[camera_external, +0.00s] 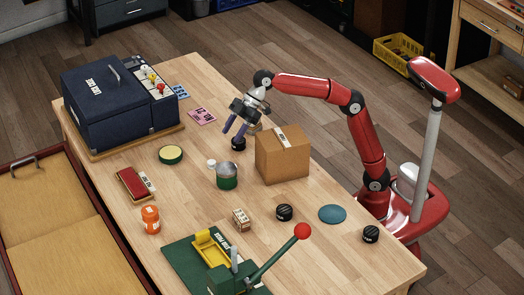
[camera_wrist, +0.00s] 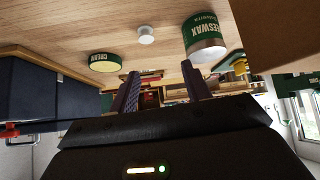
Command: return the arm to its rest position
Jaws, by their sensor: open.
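My gripper (camera_external: 236,128) is open and empty, held low over the table between the cardboard box and the pink card. Its two dark fingers (camera_wrist: 160,92) stand apart in the wrist view with nothing between them. My red arm (camera_external: 320,88) reaches left from its base at the table's right side, with the forearm above the cardboard box (camera_external: 281,160). A small dark round object (camera_external: 239,144) is just under the fingertips in the external view; I cannot tell whether they touch it.
A green beeswax tin (camera_external: 227,178) and a small white knob (camera_external: 212,163) stand near the gripper. A navy case (camera_external: 110,105) fills the table's far left. A green lever press (camera_external: 225,265) stands at the front. Black jars (camera_external: 284,212) and a blue disc (camera_external: 332,214) lie on the right.

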